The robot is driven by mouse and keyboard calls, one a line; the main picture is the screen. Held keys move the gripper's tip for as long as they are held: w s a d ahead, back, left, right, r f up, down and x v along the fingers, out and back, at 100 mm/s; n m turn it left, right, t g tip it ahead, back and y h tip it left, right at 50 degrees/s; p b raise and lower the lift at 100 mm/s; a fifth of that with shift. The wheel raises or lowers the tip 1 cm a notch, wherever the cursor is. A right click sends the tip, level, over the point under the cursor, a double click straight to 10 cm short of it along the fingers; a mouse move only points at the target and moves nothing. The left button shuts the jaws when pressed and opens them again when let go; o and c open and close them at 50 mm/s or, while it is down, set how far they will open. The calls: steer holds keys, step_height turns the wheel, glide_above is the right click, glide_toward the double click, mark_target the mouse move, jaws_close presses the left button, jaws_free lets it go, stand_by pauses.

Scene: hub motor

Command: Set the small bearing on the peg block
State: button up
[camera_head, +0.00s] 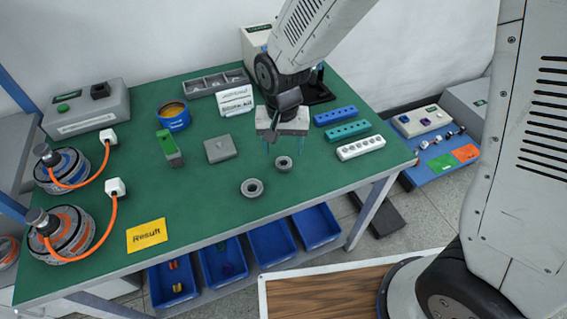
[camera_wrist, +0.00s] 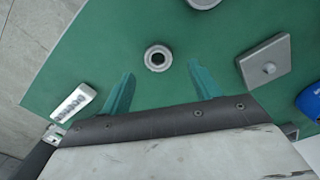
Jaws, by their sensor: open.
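Two grey ring bearings lie flat on the green table. The smaller bearing (camera_head: 283,163) is nearer my gripper; it also shows in the wrist view (camera_wrist: 158,58), beyond and between the fingertips. The larger bearing (camera_head: 252,188) lies in front of it to the left, and its edge shows in the wrist view (camera_wrist: 204,2). The peg block (camera_head: 218,148) is a grey square plate with a short peg, left of my gripper; it also shows in the wrist view (camera_wrist: 265,65). My gripper (camera_head: 284,147) is open and empty above the table, its teal fingers (camera_wrist: 158,78) apart.
Blue (camera_head: 335,116), teal (camera_head: 347,131) and white (camera_head: 361,148) strips with holes lie to the right. The front middle of the table (camera_head: 310,185) is clear.

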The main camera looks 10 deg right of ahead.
mark_target(283, 158)
step_height(283, 158, down, 5)
steer(key=shift+d+f, duration=0.1)
steer(key=c, duration=1.2)
steer(key=shift+o, duration=0.2)
